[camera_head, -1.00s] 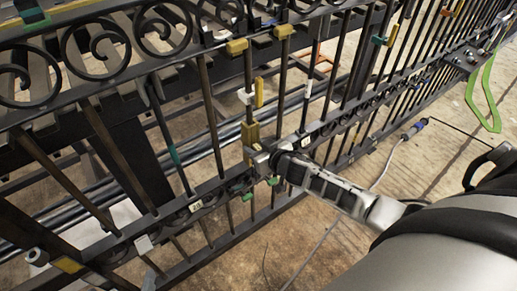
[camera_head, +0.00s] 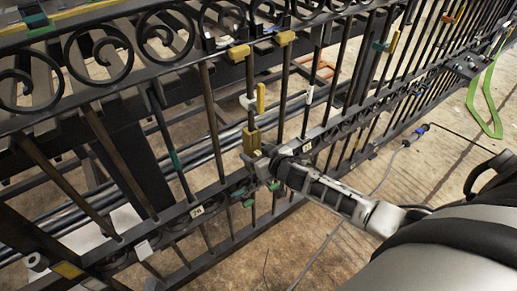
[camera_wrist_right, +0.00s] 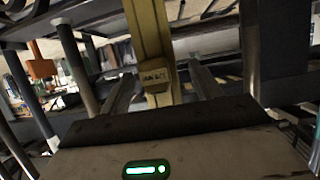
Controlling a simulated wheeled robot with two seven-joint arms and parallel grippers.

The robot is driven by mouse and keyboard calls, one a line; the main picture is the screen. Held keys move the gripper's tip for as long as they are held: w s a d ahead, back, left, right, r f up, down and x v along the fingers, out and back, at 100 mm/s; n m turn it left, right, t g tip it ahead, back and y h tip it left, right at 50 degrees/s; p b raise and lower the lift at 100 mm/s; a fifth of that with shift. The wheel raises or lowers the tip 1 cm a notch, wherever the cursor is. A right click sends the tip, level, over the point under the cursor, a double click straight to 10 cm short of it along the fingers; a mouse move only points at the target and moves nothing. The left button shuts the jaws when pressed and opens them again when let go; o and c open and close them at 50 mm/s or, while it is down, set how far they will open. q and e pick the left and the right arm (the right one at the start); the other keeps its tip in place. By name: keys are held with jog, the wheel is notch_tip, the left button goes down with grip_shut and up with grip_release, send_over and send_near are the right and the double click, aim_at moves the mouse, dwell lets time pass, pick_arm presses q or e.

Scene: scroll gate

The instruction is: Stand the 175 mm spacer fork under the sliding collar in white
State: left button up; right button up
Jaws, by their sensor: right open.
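A yellow piece (camera_head: 251,140), which looks like the spacer fork, is upright at a gate bar. In the right wrist view the yellow fork (camera_wrist_right: 150,40) stands between my fingers, with a small marked block whose print is too blurred to read. A white collar (camera_head: 246,102) sits higher on what looks like the same bar, with dark bar showing between it and the yellow piece. My right gripper (camera_head: 258,163) is at the yellow piece's lower end; its jaws (camera_wrist_right: 162,88) are open, one finger on each side, with gaps visible. My left gripper is out of view.
The dark gate (camera_head: 205,120) of upright bars and scrolls fills the left and middle. A green loop (camera_head: 486,105) hangs at the far right. Bare floor (camera_head: 350,240) lies this side.

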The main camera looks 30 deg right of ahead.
pick_arm(q)
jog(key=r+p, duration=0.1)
jog(key=p, duration=0.2)
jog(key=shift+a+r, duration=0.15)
pick_arm(e)
jog(key=v, duration=1.6)
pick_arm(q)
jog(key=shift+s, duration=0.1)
pick_arm(e)
jog(key=shift+w+a, duration=0.1)
pick_arm(q)
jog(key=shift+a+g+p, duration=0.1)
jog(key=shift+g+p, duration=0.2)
jog(key=shift+p, duration=0.3)
pick_arm(e)
jog(key=s+a+r+g+y, duration=0.1)
jog(key=s+a, duration=0.3)
jog(key=a, duration=0.4)
jog(key=s+a+r+n+g+y, duration=0.1)
jog(key=s+a, duration=0.3)
jog(key=a, duration=0.4)
jog(key=shift+s+a+r+g, duration=0.25)
jog(key=shift+r+g, duration=0.15)
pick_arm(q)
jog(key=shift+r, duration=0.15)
pick_arm(e)
jog(key=shift+y, duration=0.3)
